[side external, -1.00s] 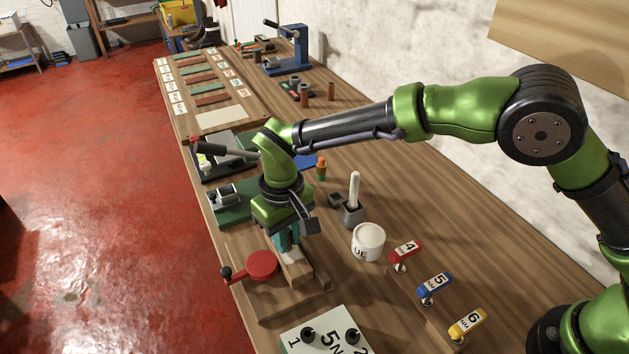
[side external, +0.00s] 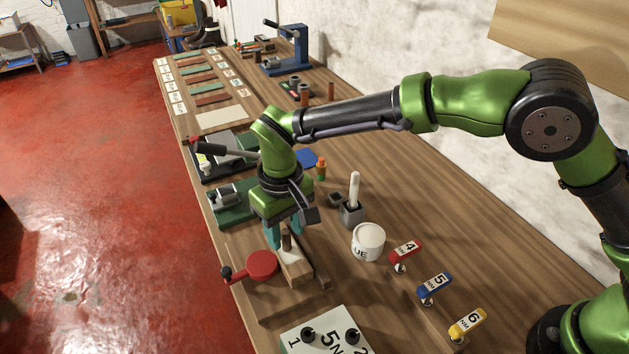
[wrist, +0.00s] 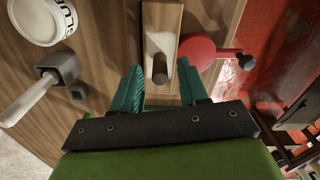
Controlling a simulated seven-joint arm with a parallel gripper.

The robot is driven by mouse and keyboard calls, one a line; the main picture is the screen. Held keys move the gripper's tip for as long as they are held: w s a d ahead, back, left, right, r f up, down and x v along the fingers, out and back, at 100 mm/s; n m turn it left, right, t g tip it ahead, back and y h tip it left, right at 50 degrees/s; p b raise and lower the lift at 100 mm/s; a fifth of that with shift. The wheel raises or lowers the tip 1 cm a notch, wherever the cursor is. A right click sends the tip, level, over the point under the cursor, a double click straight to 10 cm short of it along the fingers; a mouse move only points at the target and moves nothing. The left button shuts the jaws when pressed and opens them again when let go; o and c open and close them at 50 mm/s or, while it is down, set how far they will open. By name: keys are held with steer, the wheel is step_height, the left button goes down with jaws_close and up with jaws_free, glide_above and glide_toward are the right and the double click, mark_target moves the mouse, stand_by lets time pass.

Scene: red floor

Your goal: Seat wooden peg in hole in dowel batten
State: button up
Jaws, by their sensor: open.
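The wooden peg (side external: 286,241) is a short brown dowel standing upright on the pale dowel batten (side external: 296,270). In the wrist view the peg (wrist: 159,70) stands at the near end of the batten (wrist: 161,20). It appears to be in the hole, but I cannot tell how deep, as its foot is partly hidden. My gripper (side external: 287,236) is open, with one teal finger on either side of the peg. In the wrist view a gap shows between the peg and each finger of my gripper (wrist: 160,75).
A red round-headed clamp handle (side external: 262,264) lies beside the batten. A white glue tub (side external: 368,242) and a grey holder with a white stick (side external: 353,205) stand to the right. A white numbered box (side external: 327,333) is in front.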

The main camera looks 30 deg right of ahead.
mark_target(286, 231)
step_height(286, 231, up, 10)
steer(key=f, duration=0.1)
steer(key=d+r+m+y, duration=0.1)
steer(key=d+r, duration=0.6)
steer(key=d, duration=0.1)
steer(key=s+d+r+m+t+y, duration=0.1)
steer(key=s+d+r+m+t, duration=0.3)
steer(key=d, duration=0.7)
steer(key=s+d+f+m+t, duration=0.1)
steer(key=s+d+f+t, duration=0.2)
steer(key=s+d, duration=0.7)
steer(key=shift+s+d+m, duration=0.3)
steer(key=shift+s+d, duration=0.05)
steer(key=shift+s, duration=1.55)
